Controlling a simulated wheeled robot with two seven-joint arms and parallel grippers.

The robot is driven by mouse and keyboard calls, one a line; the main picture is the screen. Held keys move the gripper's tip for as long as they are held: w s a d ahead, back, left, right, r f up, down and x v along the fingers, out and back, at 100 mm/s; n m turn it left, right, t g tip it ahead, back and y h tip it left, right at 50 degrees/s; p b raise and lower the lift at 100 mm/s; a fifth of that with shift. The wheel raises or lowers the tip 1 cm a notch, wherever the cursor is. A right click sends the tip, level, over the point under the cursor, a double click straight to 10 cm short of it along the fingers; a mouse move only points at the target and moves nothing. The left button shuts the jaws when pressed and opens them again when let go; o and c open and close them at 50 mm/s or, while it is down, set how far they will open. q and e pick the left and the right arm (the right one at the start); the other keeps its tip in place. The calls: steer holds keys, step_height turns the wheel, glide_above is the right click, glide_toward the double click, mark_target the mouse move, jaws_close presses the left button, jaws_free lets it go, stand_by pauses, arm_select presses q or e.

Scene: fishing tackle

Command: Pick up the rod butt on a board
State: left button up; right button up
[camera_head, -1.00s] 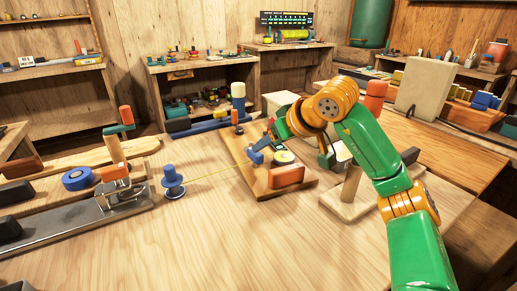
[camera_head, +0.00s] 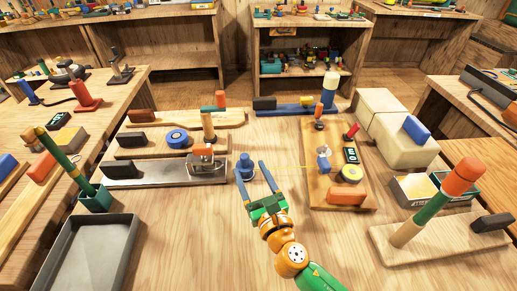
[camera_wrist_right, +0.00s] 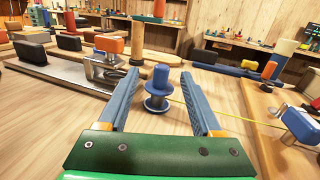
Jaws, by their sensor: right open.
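A rod butt (camera_head: 437,205), with a tan lower part, a green middle and an orange top, stands tilted on a pale wooden board (camera_head: 440,245) at the right of the head view. A black block lies at the board's right end. My right gripper (camera_head: 252,168) is open and empty, well to the left of that board. Its blue fingers point at a blue spool (camera_head: 245,170), which also shows between and beyond the fingertips in the right wrist view (camera_wrist_right: 158,88). I cannot tell whether they touch it. My left gripper is not in view.
A yellow line runs from the spool to a brown board (camera_head: 322,195) with an orange block. Beige blocks (camera_head: 395,130) and a small box (camera_head: 425,187) stand behind the rod butt's board. A grey tray (camera_head: 90,250) is at left.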

mark_target(246, 162)
steer(key=shift+m+h, duration=0.4)
steer(key=w, duration=0.2)
steer(key=w+a+f+b, duration=0.1)
steer(key=w, duration=0.1)
steer(key=w+f+b, duration=0.1)
steer(key=w, duration=0.1)
steer(key=shift+w+a, duration=0.2)
steer(key=shift+a, duration=0.1)
steer(key=shift+w+r, duration=0.1)
steer(key=shift+w, duration=0.15)
steer(key=shift+r, duration=0.1)
jaws_close()
